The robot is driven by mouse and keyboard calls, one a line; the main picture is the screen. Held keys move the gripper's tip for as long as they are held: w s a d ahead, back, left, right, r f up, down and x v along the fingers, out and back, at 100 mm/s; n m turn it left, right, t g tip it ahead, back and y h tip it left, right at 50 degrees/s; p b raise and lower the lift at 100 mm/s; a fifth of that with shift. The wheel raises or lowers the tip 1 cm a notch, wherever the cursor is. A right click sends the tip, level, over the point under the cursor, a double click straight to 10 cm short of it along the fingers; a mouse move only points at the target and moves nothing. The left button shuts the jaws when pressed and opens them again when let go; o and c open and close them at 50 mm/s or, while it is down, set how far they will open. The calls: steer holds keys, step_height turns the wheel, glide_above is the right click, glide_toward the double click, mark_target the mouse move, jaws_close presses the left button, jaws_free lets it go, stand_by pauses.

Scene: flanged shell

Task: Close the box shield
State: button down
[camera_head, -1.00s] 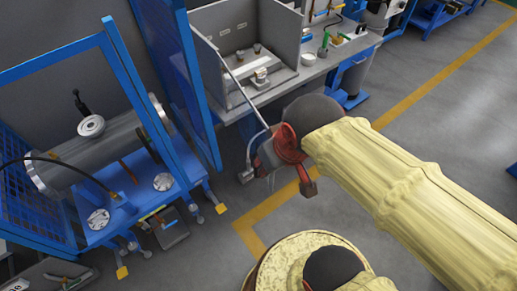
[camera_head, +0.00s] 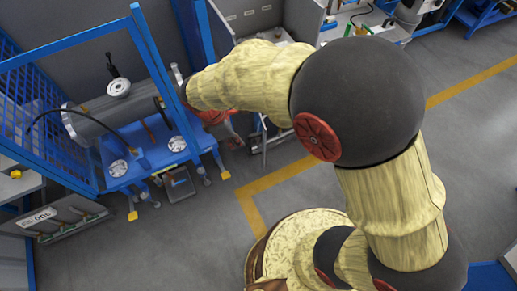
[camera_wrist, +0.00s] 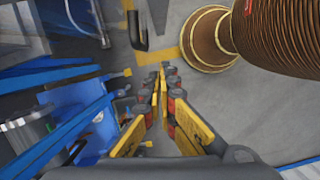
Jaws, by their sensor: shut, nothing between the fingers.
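The box shield appears to be the blue framed enclosure (camera_head: 150,65) around a grey flanged cylinder (camera_head: 112,118) in the head view. Its blue post stands just left of my forearm, and a mesh side (camera_head: 25,105) is at the left. I cannot tell which panel swings. My gripper's fingers are together and empty in the wrist view (camera_wrist: 160,75). Blue bars (camera_wrist: 50,78) lie to their left there, apart from the fingertips. In the head view my arm reaches across to the enclosure's right side and mostly hides the gripper.
A grey open-fronted box (camera_head: 245,18) is at the back, partly hidden by my arm. A yellow floor line (camera_head: 275,178) runs beside the enclosure. Open grey floor (camera_head: 470,130) is at the right.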

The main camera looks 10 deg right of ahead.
steer(key=d+f, duration=0.6)
steer(key=f, duration=0.3)
steer(key=shift+w+d+f, duration=0.2)
steer(key=shift+w+f, duration=0.1)
steer(key=shift+w, duration=0.1)
